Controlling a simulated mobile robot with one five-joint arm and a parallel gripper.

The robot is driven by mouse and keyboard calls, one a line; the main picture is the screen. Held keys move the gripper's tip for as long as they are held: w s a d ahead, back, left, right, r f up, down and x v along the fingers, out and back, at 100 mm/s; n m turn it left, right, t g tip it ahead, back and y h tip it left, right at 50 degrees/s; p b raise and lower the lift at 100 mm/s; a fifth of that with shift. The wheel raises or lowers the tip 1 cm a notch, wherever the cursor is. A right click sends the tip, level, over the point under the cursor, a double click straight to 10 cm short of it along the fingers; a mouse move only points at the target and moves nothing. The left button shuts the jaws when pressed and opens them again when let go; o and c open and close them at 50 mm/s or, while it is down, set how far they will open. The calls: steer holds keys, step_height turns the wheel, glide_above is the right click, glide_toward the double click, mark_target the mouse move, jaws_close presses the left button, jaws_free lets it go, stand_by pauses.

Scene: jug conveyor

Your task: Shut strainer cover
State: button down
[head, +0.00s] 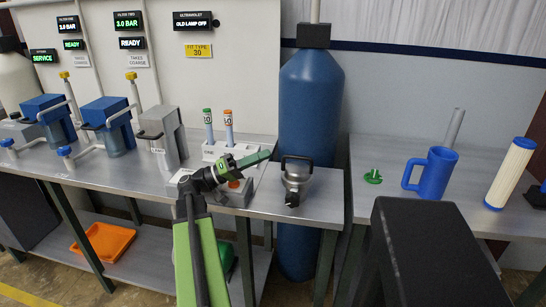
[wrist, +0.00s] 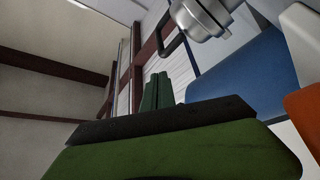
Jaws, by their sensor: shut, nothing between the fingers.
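A silver metal strainer (head: 298,179) with a black loop handle stands at the right end of the left bench, in front of the tall blue tank. Its cover looks like the round metal part under the handle; I cannot tell whether it is fully down. The metal body and a dark handle also show at the top of the wrist view (wrist: 204,18). My gripper (head: 266,156) is left of the strainer, its green fingers pointing right towards it, apart from it. The fingers (wrist: 156,92) are together and hold nothing.
The blue tank (head: 308,110) stands close behind. A white rack (head: 222,152) with two tubes and a grey box with an orange button (head: 234,186) are near my arm. A blue jug (head: 433,174), green cap (head: 373,177) and filter cartridge (head: 510,172) stand on the right bench.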

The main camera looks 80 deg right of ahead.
steer(key=w+a, duration=0.3)
steer(key=w, duration=0.5)
steer(key=shift+w, duration=0.25)
